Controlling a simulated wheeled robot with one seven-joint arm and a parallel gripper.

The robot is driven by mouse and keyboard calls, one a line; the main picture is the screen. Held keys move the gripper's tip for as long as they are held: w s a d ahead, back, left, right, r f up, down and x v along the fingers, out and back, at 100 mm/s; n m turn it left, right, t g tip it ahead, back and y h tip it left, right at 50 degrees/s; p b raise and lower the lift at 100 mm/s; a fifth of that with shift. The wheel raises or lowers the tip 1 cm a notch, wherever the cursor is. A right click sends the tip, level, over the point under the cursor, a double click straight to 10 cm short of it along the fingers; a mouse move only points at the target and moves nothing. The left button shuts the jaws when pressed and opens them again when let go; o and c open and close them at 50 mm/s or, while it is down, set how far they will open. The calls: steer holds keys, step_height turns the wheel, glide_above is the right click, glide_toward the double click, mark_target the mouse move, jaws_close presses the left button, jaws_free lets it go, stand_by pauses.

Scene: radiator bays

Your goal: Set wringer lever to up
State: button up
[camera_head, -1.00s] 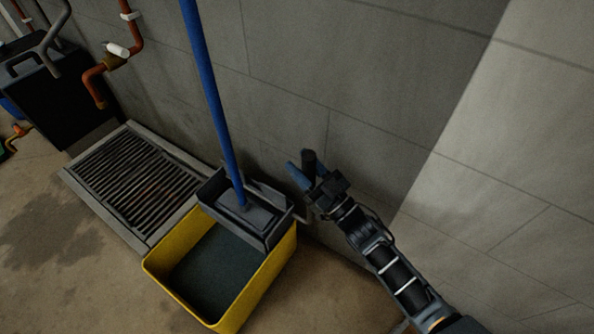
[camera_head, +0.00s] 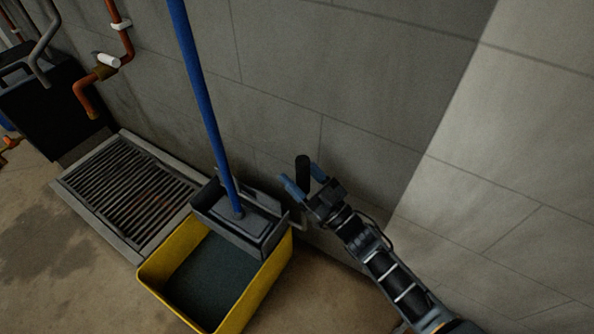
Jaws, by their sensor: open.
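The wringer (camera_head: 243,224) is a dark grey box on the back rim of the yellow mop bucket (camera_head: 162,292). Its lever has a black grip (camera_head: 302,166) that points upward, and a thin grey rod (camera_head: 304,223) shows below, at the wringer's right side. My gripper (camera_head: 304,180) is open, with one blue fingertip to the left of the black grip and one to the right. The grip appears to lie between or just behind the fingers; I cannot tell whether they touch it. My gripper hides the middle of the lever.
A blue mop handle (camera_head: 205,105) rises from the wringer, left of my gripper. The grey block wall (camera_head: 400,110) is close behind the bucket. A floor grate (camera_head: 130,190), orange pipes (camera_head: 124,40) and a black box (camera_head: 45,110) are at the left. Bare floor lies at the lower left.

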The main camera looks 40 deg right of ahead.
steer(key=v, duration=0.7)
stand_by(0.4)
steer(key=shift+s, duration=0.1)
steer(key=s+a+r+m+g+h, duration=0.1)
steer(key=s+a+r+g, duration=0.15)
steer(key=s+r, duration=0.45)
steer(key=s+a+r+g+h, duration=0.1)
steer(key=s+a+r+g, duration=0.15)
steer(key=s, duration=0.85)
steer(key=s+a+r+m+g+h, duration=0.1)
steer(key=s+a+r+g, duration=0.15)
steer(key=s+r, duration=0.4)
steer(key=s+a+r+p, duration=0.2)
steer(key=s+r+p, duration=0.1)
steer(key=r+p, duration=1.5)
steer(key=shift+s+r+m, duration=0.25)
steer(key=shift+r+m, duration=0.05)
steer(key=shift+r, duration=0.35)
